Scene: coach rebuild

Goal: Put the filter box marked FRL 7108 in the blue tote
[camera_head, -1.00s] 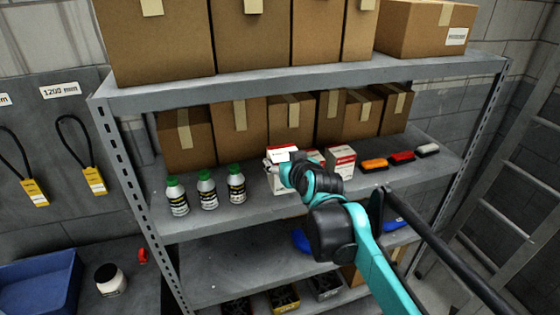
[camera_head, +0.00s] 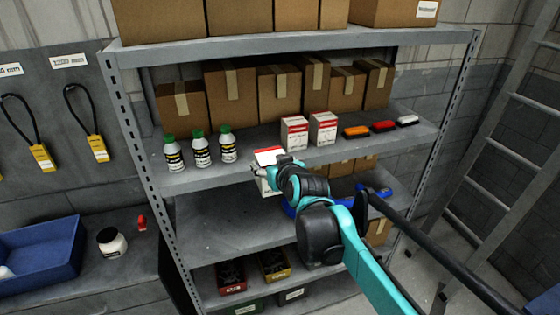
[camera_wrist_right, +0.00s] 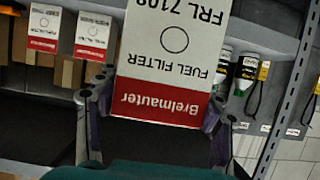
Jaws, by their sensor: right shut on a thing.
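The filter box (camera_head: 268,156), white with a red band, is held by my right gripper (camera_head: 262,171) in front of the shelf rack. In the right wrist view the box (camera_wrist_right: 172,58) appears upside down, reading FRL 7108, FUEL FILTER and Brelmauter. Both fingers of my right gripper (camera_wrist_right: 155,112) press its sides near the red end. A blue tote (camera_head: 68,250) stands on the bench at the lower left of the head view, well left of the gripper; a small pale thing shows inside it. My left gripper is not in view.
Two similar filter boxes (camera_head: 294,132) (camera_head: 323,128) remain on the shelf (camera_head: 200,178). Three green-capped bottles (camera_head: 200,150) stand left of them. A white jar (camera_head: 112,242) sits beside the tote. A rack post (camera_head: 140,160) stands between shelf and bench.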

